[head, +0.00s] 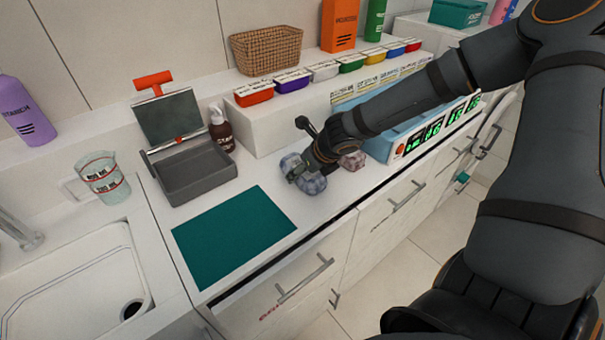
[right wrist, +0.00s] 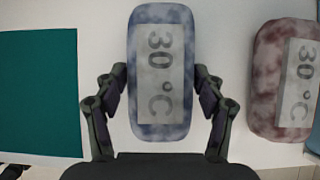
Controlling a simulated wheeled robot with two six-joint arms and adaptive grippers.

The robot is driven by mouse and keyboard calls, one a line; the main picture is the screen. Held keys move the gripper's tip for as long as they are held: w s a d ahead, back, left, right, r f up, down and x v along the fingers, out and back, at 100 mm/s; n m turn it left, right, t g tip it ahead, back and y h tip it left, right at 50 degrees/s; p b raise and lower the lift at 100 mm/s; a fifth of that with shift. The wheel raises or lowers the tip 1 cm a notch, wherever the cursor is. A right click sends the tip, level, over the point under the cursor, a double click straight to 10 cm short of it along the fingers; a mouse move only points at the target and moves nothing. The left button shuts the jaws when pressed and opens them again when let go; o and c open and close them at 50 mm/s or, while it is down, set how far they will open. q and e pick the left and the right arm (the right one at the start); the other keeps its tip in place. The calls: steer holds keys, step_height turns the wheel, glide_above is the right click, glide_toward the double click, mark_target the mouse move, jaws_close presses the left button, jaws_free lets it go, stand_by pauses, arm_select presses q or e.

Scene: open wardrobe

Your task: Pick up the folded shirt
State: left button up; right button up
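A blue-grey mottled bundle labelled "30 °C" (right wrist: 161,122) lies on the white counter; it may be the folded shirt. In the head view the bundle (head: 312,186) is partly hidden by my right gripper (head: 304,172). In the right wrist view my right gripper (right wrist: 160,78) is open, with one finger on each side of the bundle. I cannot tell whether the fingers touch it. A reddish bundle (right wrist: 265,80), also labelled "30 °C", lies to the right; it also shows in the head view (head: 354,161). My left gripper is not in view.
A teal mat (head: 235,238) lies left of the bundles. A grey folding device (head: 195,172) and a brown bottle (head: 221,130) stand behind it. A light-blue box with green displays (head: 400,147) stands right. A white ledge (head: 285,122) with coloured tubs runs behind.

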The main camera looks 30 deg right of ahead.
steer(key=c, duration=0.7)
steer(key=shift+o, duration=0.2)
steer(key=shift+r, duration=0.15)
